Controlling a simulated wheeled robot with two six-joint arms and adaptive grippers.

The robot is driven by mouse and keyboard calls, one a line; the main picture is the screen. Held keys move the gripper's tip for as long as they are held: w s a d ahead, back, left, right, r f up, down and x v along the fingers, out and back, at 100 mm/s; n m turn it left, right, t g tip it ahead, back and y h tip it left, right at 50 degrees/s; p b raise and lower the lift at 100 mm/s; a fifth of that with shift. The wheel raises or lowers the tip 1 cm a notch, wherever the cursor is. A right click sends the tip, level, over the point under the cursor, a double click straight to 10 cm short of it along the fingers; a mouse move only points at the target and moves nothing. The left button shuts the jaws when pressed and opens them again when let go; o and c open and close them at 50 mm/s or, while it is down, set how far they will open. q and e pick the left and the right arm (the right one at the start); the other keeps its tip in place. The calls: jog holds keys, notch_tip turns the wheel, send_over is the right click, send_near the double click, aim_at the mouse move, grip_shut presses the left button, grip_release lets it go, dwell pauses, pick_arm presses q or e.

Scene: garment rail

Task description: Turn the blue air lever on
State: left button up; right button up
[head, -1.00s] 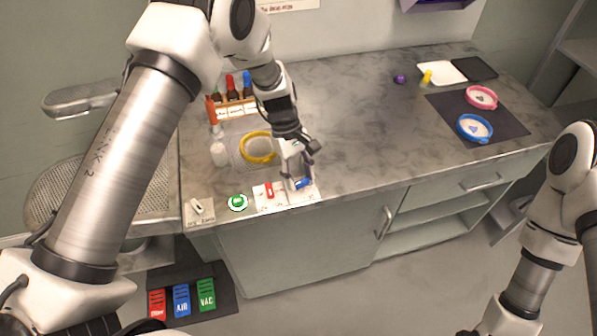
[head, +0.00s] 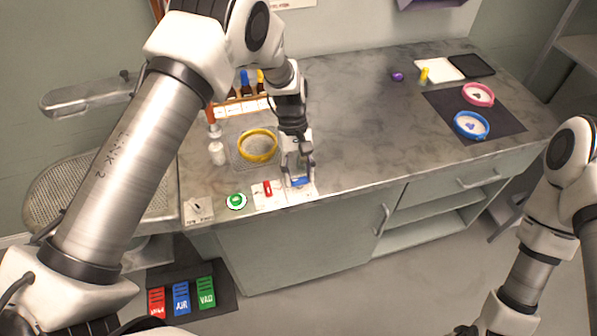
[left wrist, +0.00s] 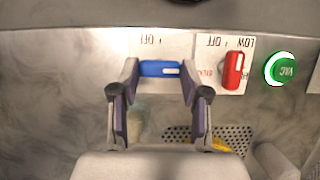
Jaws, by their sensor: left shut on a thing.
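The blue air lever (head: 300,181) sits on a white labelled plate (head: 306,192) at the front edge of the counter. It also shows in the left wrist view (left wrist: 160,69), lying crosswise between my fingertips. My left gripper (head: 298,178) is over it, with one finger at each end of the lever; in the left wrist view the gripper (left wrist: 160,72) is shut on it. The plate's labels are partly hidden by the lever and fingers. My right arm is at the right edge of the head view, and its gripper is out of frame.
A red lever (head: 267,188), a green round button (head: 236,201) and a white switch plate (head: 198,210) line the counter edge to the left. A yellow ring (head: 258,146) lies on a mesh behind, beside a white bottle (head: 217,152).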

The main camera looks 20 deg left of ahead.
pick_arm(q)
jog(key=shift+s+f, duration=0.1)
jog(key=shift+s, duration=0.05)
jog(key=o, duration=1.1)
jog(key=shift+o, duration=0.2)
jog(key=v, duration=1.2)
jog(key=shift+d, duration=0.15)
